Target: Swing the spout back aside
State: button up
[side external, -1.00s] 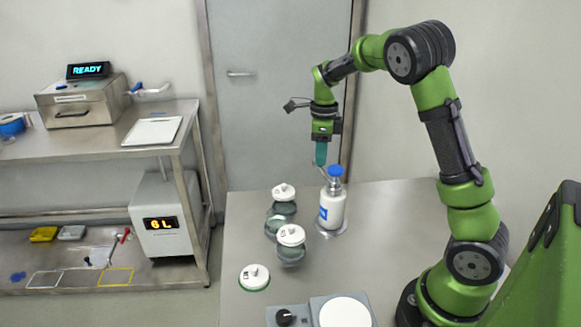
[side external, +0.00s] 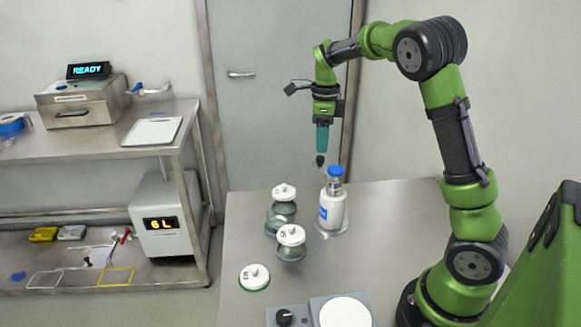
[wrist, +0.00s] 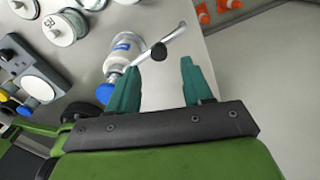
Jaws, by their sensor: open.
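A white bottle (side external: 332,209) with a blue label and blue cap (side external: 336,171) stands upright on the steel table. A thin spout with a dark round knob (side external: 320,160) sticks out from its top toward the left. In the wrist view the bottle (wrist: 122,50) lies beyond the left finger, and the metal spout (wrist: 174,35) runs to the upper right with the black knob (wrist: 158,52) on it. My gripper (side external: 322,151) points down just above the knob. Its teal fingers (wrist: 160,66) are apart and empty, with the knob showing past the gap between the tips.
Lidded jars (side external: 291,242) stand left of the bottle, near a loose white lid (side external: 254,278). A grey device with a white round plate (side external: 345,312) sits at the table's front. The table right of the bottle is clear.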

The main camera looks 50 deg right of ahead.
aim_at(323, 157)
notch_tip(323, 157, up, 12)
jog(key=shift+r, duration=0.2)
dwell(0.4)
jog(key=s+a+f+n+t+y, duration=0.1)
jog(key=s+a+f+n+t, duration=0.2)
jog(key=s+a+n, duration=0.5)
jog(key=s+a+f+n+t+y, duration=0.1)
jog(key=s+a+f+n+t, duration=0.2)
jog(key=s+a+n, duration=0.5)
jog(key=a+n+t, duration=0.1)
jog(key=a+n, duration=0.3)
jog(key=n, duration=0.6)
jog(key=shift+s+a+f, duration=0.15)
jog(key=shift+s+f, duration=0.05)
jog(key=shift+s, duration=0.05)
